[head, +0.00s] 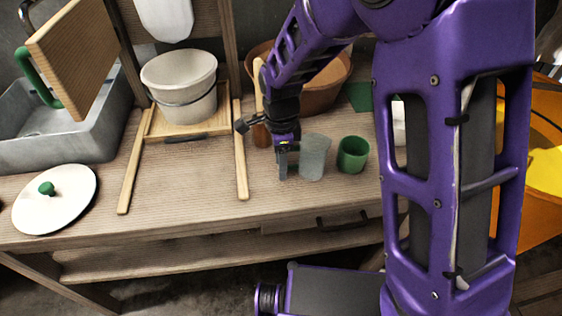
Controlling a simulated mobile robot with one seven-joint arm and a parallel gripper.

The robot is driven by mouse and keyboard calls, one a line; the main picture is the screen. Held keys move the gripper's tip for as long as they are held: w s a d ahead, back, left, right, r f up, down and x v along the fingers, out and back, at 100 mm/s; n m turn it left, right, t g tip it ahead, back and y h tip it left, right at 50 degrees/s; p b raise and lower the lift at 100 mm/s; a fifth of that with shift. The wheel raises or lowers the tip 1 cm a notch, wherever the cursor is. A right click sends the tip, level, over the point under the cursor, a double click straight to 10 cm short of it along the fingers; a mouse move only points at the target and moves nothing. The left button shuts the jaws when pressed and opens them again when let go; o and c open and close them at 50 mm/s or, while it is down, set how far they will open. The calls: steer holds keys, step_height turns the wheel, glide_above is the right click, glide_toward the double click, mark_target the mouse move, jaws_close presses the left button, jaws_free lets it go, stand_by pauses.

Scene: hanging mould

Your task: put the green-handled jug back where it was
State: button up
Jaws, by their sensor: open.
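My gripper (287,163) points down over the wooden worktop, its fingers just left of a grey translucent cup-like vessel (314,158). The gripper is open; I cannot tell whether a finger touches that vessel. No green handle shows on the vessel, though its left side is partly hidden by the gripper. A green cup (353,155) stands upright to its right. A curved green handle (36,78) shows at the far left beside a tilted wooden board (75,50); what it belongs to is unclear. I cannot tell for sure which thing is the green-handled jug.
A white bucket (180,88) sits on a wooden frame (240,165). A white lid with a green knob (55,200) lies at the front left, near a grey basin (75,135). A brown bowl (325,88) stands behind my gripper. The front middle worktop (185,185) is clear.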

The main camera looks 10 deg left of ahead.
step_height(320, 180, up, 12)
steer(key=shift+r+p, duration=0.2)
steer(key=shift+p, duration=1)
